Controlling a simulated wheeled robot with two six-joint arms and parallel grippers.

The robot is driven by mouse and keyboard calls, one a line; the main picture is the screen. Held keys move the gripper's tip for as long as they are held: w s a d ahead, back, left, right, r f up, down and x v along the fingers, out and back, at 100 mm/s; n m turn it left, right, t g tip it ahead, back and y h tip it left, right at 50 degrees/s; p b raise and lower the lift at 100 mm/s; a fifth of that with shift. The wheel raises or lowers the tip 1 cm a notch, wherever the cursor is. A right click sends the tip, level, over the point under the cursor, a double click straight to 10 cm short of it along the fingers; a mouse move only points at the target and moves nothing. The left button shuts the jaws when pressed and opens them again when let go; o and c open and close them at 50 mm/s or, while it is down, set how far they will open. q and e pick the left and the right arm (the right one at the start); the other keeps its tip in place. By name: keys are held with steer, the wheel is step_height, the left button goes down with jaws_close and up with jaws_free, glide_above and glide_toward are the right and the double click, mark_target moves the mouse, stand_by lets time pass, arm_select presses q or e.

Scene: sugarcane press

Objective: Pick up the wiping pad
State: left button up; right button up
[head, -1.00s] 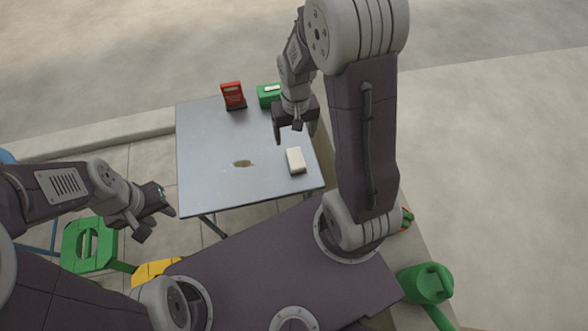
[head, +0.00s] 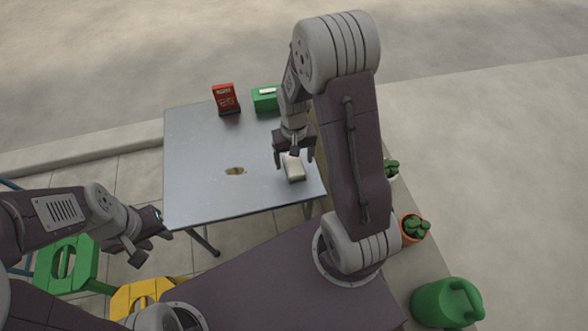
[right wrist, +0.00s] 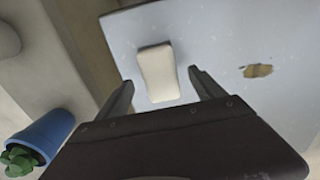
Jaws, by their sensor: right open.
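The wiping pad (head: 294,172) is a small cream-white block lying on the grey metal table (head: 200,140), near its right edge. My right gripper (head: 294,160) is over the pad, its fingers pointing down, open and empty. In the right wrist view the pad (right wrist: 158,72) lies beyond and between the two open fingertips (right wrist: 162,82). I cannot tell how much height is left between fingers and pad. My left gripper (head: 152,232) is off the table's left front corner, away from the pad; its jaw state is unclear.
A brown spill (head: 235,171) is on the table left of the pad. A red box (head: 226,98) and a green box (head: 265,99) stand at the back. Green (head: 66,262) and yellow (head: 140,298) stools are at the lower left. Potted plants (head: 414,228) and a green watering can (head: 446,302) are right.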

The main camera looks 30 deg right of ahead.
mark_target(294, 163)
step_height(294, 163, down, 3)
steer(key=shift+b, duration=0.35)
steer(key=shift+r, duration=0.15)
steer(key=shift+c, duration=0.4)
steer(key=c, duration=1.4)
arm_select(q)
steer(key=shift+f, duration=0.8)
arm_select(e)
steer(key=shift+r, duration=0.15)
